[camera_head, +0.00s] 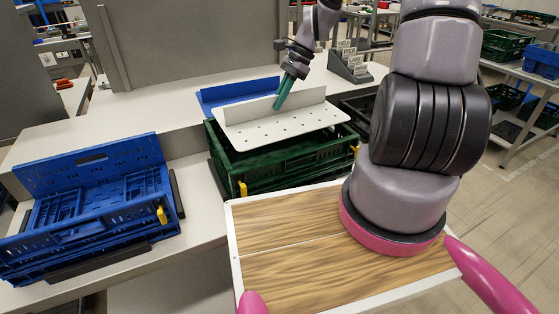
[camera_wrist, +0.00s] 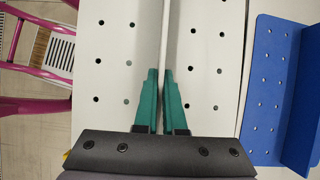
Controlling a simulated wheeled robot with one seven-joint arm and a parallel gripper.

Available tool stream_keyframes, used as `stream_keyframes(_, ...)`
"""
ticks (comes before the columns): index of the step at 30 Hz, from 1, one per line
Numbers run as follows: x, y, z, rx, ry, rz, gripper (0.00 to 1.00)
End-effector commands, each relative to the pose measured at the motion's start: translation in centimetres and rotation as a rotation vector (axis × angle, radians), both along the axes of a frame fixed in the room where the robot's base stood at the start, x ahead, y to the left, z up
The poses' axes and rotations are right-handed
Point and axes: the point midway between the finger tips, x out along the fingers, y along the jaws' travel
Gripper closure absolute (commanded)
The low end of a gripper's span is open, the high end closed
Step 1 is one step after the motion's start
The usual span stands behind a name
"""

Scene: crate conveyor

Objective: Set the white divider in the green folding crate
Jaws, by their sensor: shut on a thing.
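The white divider (camera_head: 246,134) is a flat plate with rows of holes and an upright fin. It lies over the open top of the green folding crate (camera_head: 268,172), roughly level, and hides most of the inside. I cannot tell whether it touches the crate's rim. My gripper (camera_head: 279,104) comes down from above, its green fingers shut on the fin. In the wrist view the fin runs between my fingers (camera_wrist: 160,74), with the perforated white plate (camera_wrist: 112,60) on both sides. The crate has yellow latches (camera_head: 243,189) on its near side.
A blue divider (camera_head: 225,96) lies behind the white one and also shows in the wrist view (camera_wrist: 268,85). A blue folding crate (camera_head: 88,158) stands at the left. A dark tray is partly hidden behind my arm. A label holder (camera_head: 349,66) stands at the back.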

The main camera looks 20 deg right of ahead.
Motion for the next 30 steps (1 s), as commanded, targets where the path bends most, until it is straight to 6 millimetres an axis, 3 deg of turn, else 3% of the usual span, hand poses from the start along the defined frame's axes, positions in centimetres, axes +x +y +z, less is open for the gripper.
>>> stream_keyframes(5,-0.3,0.2,-2.8,0.003,0.006,-0.028,1.0)
stream_keyframes(15,-0.3,0.2,-11.5,0.002,0.004,-0.027,1.0)
stream_keyframes(26,-0.2,0.1,-15.0,0.0,0.003,-0.026,1.0)
stream_keyframes(30,-0.2,0.1,-17.1,0.001,0.003,-0.025,1.0)
